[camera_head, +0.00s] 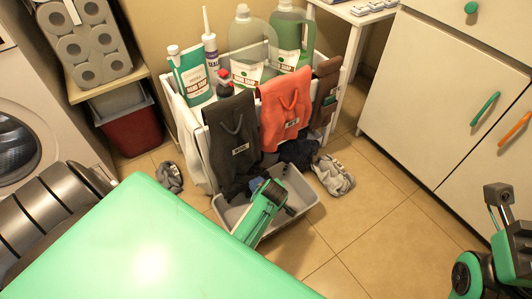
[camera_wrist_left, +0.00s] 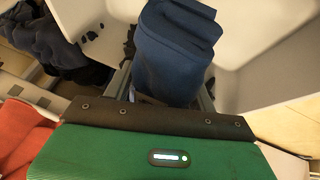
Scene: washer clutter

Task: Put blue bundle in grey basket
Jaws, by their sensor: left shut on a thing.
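My left gripper (camera_head: 284,203) reaches down over the grey basket (camera_head: 231,216) on the floor. It is shut on the blue bundle (camera_wrist_left: 178,50), a folded dark blue cloth that fills the middle of the left wrist view. In the head view only a bit of the bundle (camera_head: 256,185) shows beside the gripper. Pale basket walls (camera_wrist_left: 275,65) surround the bundle in the wrist view; whether it touches the basket floor cannot be told. My right gripper (camera_head: 497,200) is at the right edge, away from the basket, its jaw opening unclear.
A white hamper (camera_head: 190,140) holding bottles, with grey and orange cloths (camera_head: 284,108) over its front, stands behind the basket. Dark clothes (camera_head: 300,152) lie at the basket's back edge. Grey socks (camera_head: 333,175) lie at right. White cabinets (camera_head: 420,80) stand right; floor in front is clear.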

